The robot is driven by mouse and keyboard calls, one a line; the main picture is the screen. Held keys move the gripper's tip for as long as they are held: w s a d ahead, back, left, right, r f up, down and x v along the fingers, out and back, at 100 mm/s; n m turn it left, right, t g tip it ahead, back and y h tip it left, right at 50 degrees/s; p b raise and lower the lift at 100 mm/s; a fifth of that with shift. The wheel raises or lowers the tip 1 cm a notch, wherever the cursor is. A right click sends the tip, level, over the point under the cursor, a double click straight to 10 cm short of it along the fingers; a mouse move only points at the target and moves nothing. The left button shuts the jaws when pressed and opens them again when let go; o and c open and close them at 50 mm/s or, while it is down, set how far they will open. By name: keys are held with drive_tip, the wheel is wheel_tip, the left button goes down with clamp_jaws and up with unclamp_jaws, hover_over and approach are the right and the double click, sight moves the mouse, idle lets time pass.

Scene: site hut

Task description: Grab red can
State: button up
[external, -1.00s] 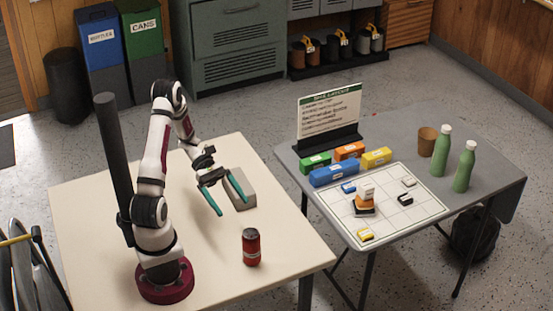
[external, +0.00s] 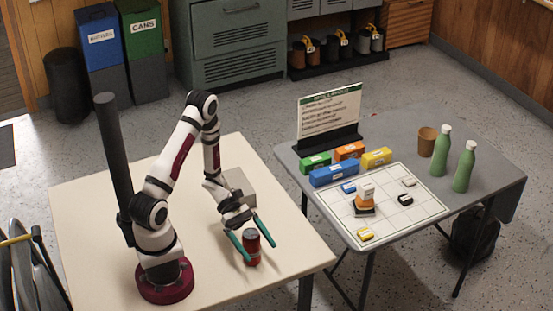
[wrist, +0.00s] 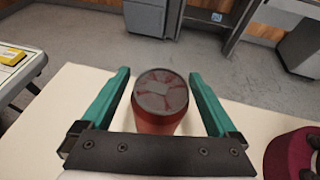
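The red can (external: 252,251) stands upright on the cream table near its front right part. In the wrist view the can (wrist: 160,104) shows its grey top and red side, between the two green fingers. My gripper (external: 261,253) is open, with one finger on each side of the can. In the wrist view there is a visible gap between each finger and the can, and my gripper (wrist: 164,77) does not grip it. The lower part of the can is hidden by the gripper's dark base in the wrist view.
A grey block (external: 238,186) lies on the cream table (external: 85,215) behind my gripper. The grey table (external: 484,184) to the right holds a white grid board (external: 405,220), colored boxes, two green bottles (external: 441,152) and a brown cup (external: 427,141).

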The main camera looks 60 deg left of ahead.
clamp_jaws()
drive_tip(key=shift+r, duration=0.15)
